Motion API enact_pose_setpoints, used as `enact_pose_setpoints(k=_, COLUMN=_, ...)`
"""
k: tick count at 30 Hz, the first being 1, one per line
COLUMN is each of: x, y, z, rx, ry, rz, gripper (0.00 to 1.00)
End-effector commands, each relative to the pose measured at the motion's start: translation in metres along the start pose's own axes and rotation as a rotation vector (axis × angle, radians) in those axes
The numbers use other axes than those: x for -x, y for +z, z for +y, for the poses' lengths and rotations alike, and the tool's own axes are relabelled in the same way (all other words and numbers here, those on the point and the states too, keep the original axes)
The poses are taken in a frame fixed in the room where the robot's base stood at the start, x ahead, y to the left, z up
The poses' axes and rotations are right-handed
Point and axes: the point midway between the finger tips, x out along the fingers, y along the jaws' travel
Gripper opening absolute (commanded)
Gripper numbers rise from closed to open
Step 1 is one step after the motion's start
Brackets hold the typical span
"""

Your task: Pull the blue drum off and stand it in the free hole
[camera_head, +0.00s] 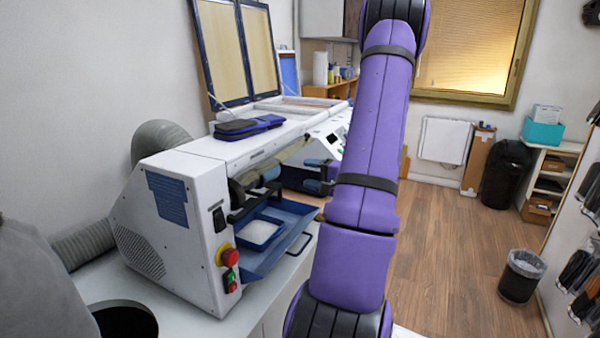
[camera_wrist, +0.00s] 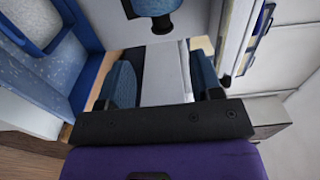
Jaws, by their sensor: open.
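My gripper (camera_wrist: 163,75) is open, its two blue-padded fingers apart with a pale machine surface seen between them. Another blue rounded piece (camera_wrist: 157,7) is cut off by the top edge. I cannot tell which is the task's drum; both look apart from the fingers. In the head view a blue-grey roller (camera_head: 262,174) sits in the white machine's (camera_head: 190,200) front opening. My purple arm hides much of that area. I cannot identify the free hole.
A blue tray (camera_head: 270,232) projects from the machine's front. Dark blue items (camera_head: 247,127) lie on its top. A round dark opening (camera_head: 125,320) is at the lower left. The wooden floor on the right is clear around a bin (camera_head: 521,277).

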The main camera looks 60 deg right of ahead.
Motion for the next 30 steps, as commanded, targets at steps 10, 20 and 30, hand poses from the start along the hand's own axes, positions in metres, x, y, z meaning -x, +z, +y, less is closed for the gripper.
enact_pose_setpoints(k=10, x=-0.025, y=0.000, z=0.000, rx=0.001, ry=0.000, rz=-0.001, gripper=0.60)
enact_pose_setpoints(k=20, x=-0.059, y=0.001, z=0.000, rx=0.000, ry=-0.001, rz=-0.002, gripper=0.60)
enact_pose_setpoints(k=30, x=-0.093, y=0.001, z=0.000, rx=0.000, ry=0.000, rz=-0.003, gripper=0.60)
